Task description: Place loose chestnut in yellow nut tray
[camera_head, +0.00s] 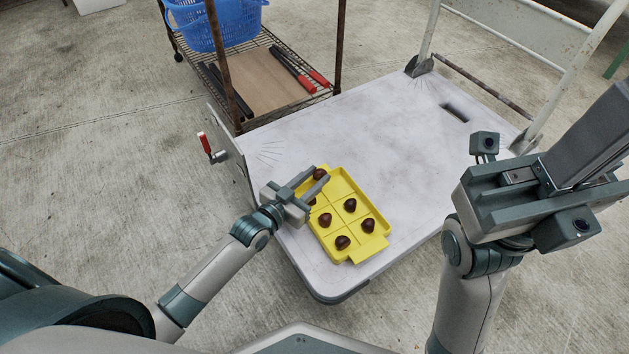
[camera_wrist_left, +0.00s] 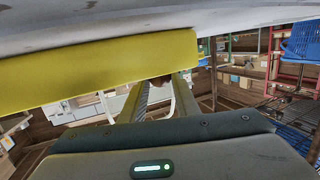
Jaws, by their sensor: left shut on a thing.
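The yellow nut tray (camera_head: 371,251) lies on the white cart deck, divided into compartments. Several dark brown chestnuts sit in it, among them one at the near end (camera_head: 342,242) and one at the right (camera_head: 368,225). My left gripper (camera_head: 318,181) is at the tray's far left corner, shut on a chestnut (camera_head: 320,173). Its fingers partly hide that corner and another chestnut (camera_head: 312,201). In the left wrist view the tray's yellow side (camera_wrist_left: 100,70) fills the upper left, and the held chestnut is mostly hidden. My right gripper (camera_head: 545,190) is raised at the right, away from the tray; its jaws are unclear.
The cart deck (camera_head: 365,125) is clear beyond the tray. A wire rack with a blue basket (camera_head: 215,22) and red-handled tools (camera_head: 300,70) stands at the back left. The cart's metal handle (camera_head: 530,35) rises at the back right. A red-tipped lever (camera_head: 205,143) is at the left edge.

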